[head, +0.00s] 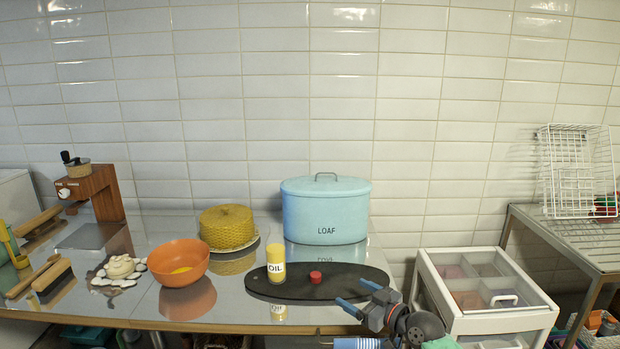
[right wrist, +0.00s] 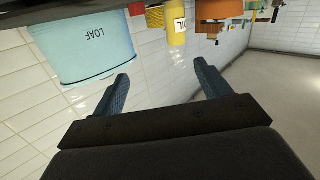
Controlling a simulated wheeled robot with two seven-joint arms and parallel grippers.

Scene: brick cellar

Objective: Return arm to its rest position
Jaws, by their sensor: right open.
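My right gripper (head: 360,297) is at the front right edge of the table in the head view, its fingers pointing left. Its two blue-grey fingers are spread apart with nothing between them, as the right wrist view (right wrist: 161,70) also shows. A yellow oil container (head: 276,268) stands upright on a dark oval board (head: 345,283), left of the gripper and apart from it. A red cap-like piece (head: 316,277) sits on the board between the oil and the gripper. My left gripper is not in view.
A light blue LOAF bin (head: 325,210) stands behind the board. An orange bowl (head: 178,262), a yellow woven dome (head: 227,227) and a coffee machine (head: 92,190) stand to the left. A white drawer unit (head: 484,290) is at the right, with a metal rack beyond it.

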